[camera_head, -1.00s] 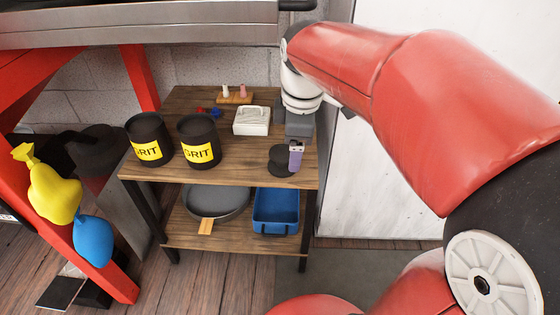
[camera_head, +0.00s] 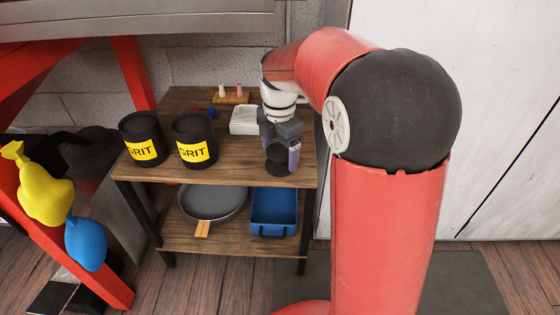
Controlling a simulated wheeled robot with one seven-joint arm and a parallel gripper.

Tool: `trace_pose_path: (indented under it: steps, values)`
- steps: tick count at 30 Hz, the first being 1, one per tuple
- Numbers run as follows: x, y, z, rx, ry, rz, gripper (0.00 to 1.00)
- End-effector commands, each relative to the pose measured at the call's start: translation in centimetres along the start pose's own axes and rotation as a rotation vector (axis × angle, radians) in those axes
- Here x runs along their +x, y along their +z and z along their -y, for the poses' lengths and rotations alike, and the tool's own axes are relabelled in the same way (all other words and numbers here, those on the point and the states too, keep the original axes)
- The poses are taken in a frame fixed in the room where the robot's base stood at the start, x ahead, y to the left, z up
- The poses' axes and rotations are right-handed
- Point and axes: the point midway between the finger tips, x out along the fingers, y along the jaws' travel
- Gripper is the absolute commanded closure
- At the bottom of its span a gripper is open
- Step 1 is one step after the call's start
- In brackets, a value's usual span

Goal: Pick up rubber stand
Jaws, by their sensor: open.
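A round black piece, which looks like the rubber stand (camera_head: 277,167), sits near the right front of the wooden top shelf. My gripper (camera_head: 278,146) points down right above it, with its dark jaws close to the top of the stand. The jaws are open. They partly cover the stand, and I cannot tell whether they touch it or reach around it.
A small purple item (camera_head: 294,157) stands tight against the stand's right side. A white box (camera_head: 244,120) is behind left. Two black GRIT cans (camera_head: 141,140) (camera_head: 194,141) stand at left. A pan (camera_head: 213,202) and blue bin (camera_head: 274,210) are on the lower shelf.

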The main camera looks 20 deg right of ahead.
Motion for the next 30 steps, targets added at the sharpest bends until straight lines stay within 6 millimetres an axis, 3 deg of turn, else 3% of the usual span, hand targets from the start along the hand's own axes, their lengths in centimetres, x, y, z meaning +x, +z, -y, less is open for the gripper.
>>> trace_pose_path:
  steps: [3,11,22,30]
  values:
    - [1.31,0.03,0.03,0.001,0.0,0.0,0.2]
    - [1.52,0.05,0.03,0.002,0.001,0.001,0.2]
    - [1.52,0.05,0.03,0.002,0.001,0.001,0.66]
    - [1.41,0.06,0.02,0.002,0.002,0.001,0.68]
